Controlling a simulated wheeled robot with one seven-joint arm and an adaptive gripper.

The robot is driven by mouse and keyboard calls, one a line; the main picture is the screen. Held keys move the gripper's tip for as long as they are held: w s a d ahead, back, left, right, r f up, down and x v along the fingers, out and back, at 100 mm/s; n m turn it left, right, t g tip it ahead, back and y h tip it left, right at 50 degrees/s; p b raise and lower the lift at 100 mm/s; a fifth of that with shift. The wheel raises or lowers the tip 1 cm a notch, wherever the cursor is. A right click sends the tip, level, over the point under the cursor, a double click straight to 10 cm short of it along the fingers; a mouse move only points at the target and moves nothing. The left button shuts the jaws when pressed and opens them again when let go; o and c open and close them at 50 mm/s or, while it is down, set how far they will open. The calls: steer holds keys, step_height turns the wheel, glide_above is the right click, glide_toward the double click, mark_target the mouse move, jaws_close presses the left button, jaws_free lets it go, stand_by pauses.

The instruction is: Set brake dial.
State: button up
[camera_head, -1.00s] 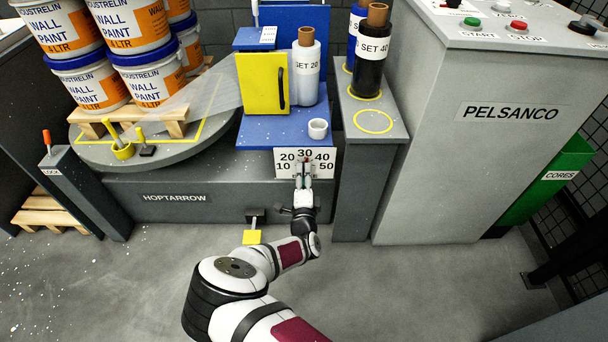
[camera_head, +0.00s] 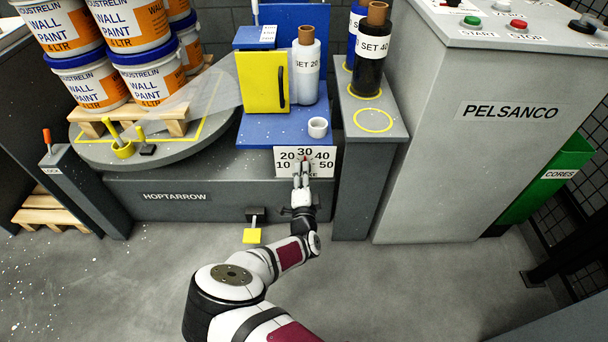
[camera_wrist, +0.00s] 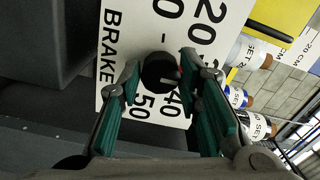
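The white brake plate (camera_head: 322,172) with numbers 10 to 50 is on the front of the blue-topped machine. It fills the upper middle of the wrist view (camera_wrist: 112,75), turned sideways. The black brake dial (camera_wrist: 158,73) stands out from the plate. Its small red mark faces picture right, the plate's upper side, towards where 30 sits; the 30 is hidden by a finger there. My gripper (camera_head: 301,172) is in front of the plate. In the wrist view its green-padded fingers (camera_wrist: 160,82) are apart on either side of the dial; I cannot tell whether they touch it.
A yellow pedal (camera_head: 252,236) is below left. A grey pedestal (camera_head: 365,190) stands close on the right. The floor in front is clear.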

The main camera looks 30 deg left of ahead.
steer(key=shift+o, duration=1.4)
step_height(320, 180, up, 10)
steer(key=shift+a+r, duration=0.15)
